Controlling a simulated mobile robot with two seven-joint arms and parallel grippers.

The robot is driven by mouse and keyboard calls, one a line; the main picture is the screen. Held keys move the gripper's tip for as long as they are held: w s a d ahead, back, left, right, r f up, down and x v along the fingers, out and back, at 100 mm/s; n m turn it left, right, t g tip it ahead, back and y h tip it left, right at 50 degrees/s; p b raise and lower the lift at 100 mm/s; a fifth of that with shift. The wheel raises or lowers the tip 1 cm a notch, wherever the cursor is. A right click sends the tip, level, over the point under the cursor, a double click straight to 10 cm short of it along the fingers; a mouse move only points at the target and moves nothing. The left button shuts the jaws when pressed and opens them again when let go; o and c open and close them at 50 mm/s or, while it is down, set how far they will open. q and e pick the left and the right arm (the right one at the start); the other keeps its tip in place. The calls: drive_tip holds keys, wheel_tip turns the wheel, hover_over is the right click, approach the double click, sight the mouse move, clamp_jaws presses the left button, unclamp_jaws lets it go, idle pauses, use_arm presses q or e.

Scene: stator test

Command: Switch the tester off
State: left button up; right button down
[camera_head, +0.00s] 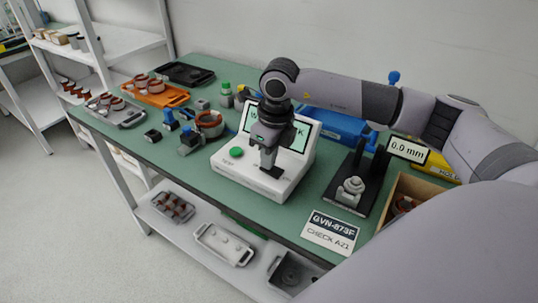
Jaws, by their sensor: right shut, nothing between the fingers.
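The tester (225,165) is a white box with a tilted pale-green screen (301,136), standing on the green bench. A green round button (236,152) sits on its front left, beside the word TEST. My right gripper (267,170) points down over the front right of the tester, with its fingers shut and empty. The fingertips are at or just above a dark patch (275,173) on the tester's top face. I cannot tell whether they touch it. The arm and gripper hide the middle of the screen and part of the front panel. My left gripper is not in view.
Right of the tester stand a black gauge stand (346,187) reading 0.0 mm, a wooden box (402,194) and a label card (331,232). Left are a stator in a fixture (209,121) and orange (170,97), grey and black trays. A blue bin (344,127) lies behind.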

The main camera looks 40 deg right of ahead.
drive_tip(key=shift+f+b, duration=0.35)
drive_tip(key=shift+f, duration=0.05)
drive_tip(key=shift+r, duration=0.2)
drive_tip(key=shift+f, duration=0.1)
drive_tip(key=shift+s, duration=0.2)
drive_tip(key=shift+s+d, duration=0.25)
drive_tip(key=shift+s, duration=0.35)
